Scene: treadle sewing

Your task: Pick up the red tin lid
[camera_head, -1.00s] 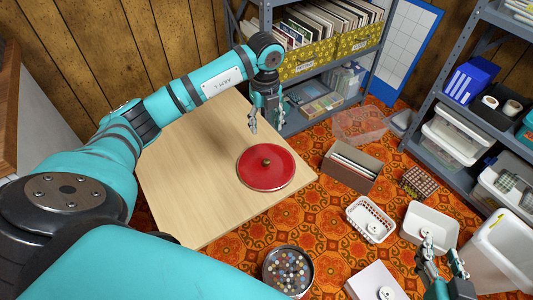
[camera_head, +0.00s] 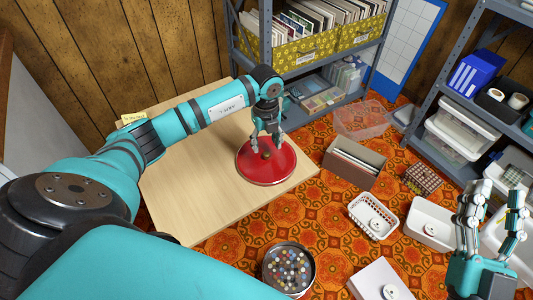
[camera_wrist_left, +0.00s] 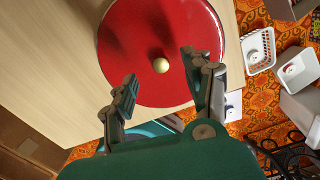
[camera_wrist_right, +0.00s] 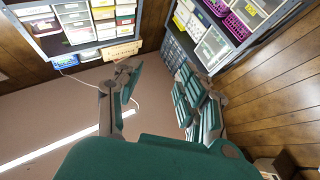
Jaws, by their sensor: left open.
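The red tin lid (camera_head: 270,172) is round with a small brass knob (camera_head: 266,154) at its centre. It lies flat on the light wooden table top, near the right side. My left gripper (camera_head: 267,148) is over the lid, its fingers spread on either side of the knob. In the left wrist view the gripper (camera_wrist_left: 162,88) is open, and the knob (camera_wrist_left: 161,65) sits just beyond the fingertips, between them and not clasped. The lid (camera_wrist_left: 135,35) fills much of that view. My right gripper (camera_head: 496,190) is raised at the lower right, open and empty, away from the lid.
The wooden table top (camera_head: 190,190) is otherwise mostly bare, with a yellow note (camera_head: 134,118) at its far left. On the floor are a tin of buttons (camera_head: 289,268), a white basket (camera_head: 373,216) and a brown box (camera_head: 353,163). Grey shelves stand behind and right.

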